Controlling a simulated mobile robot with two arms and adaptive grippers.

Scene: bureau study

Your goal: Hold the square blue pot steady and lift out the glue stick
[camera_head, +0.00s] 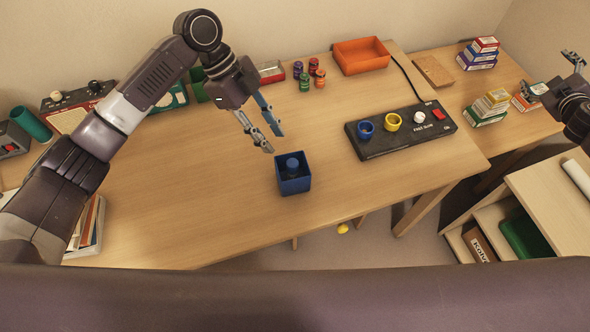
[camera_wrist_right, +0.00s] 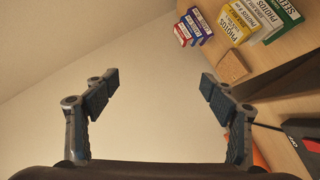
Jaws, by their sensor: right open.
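The square blue pot (camera_head: 296,187) stands upright on the desk near its front edge. A short dark blue cylinder, apparently the glue stick (camera_head: 292,165), stands inside it, with its lower part hidden by the pot wall. My left gripper (camera_head: 277,143) is open and empty, above and just behind the pot, pointing down toward it without visible contact. My right gripper (camera_head: 572,57) is at the far right edge, far from the pot. In the right wrist view its fingers (camera_wrist_right: 159,86) are wide apart with nothing between them.
A black device (camera_head: 400,130) with blue and yellow rings and a white knob lies right of the pot. Several small jars (camera_head: 309,74) and an orange tray (camera_head: 361,55) stand at the back. Small boxes (camera_head: 487,107) are stacked at right. The desk left of the pot is clear.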

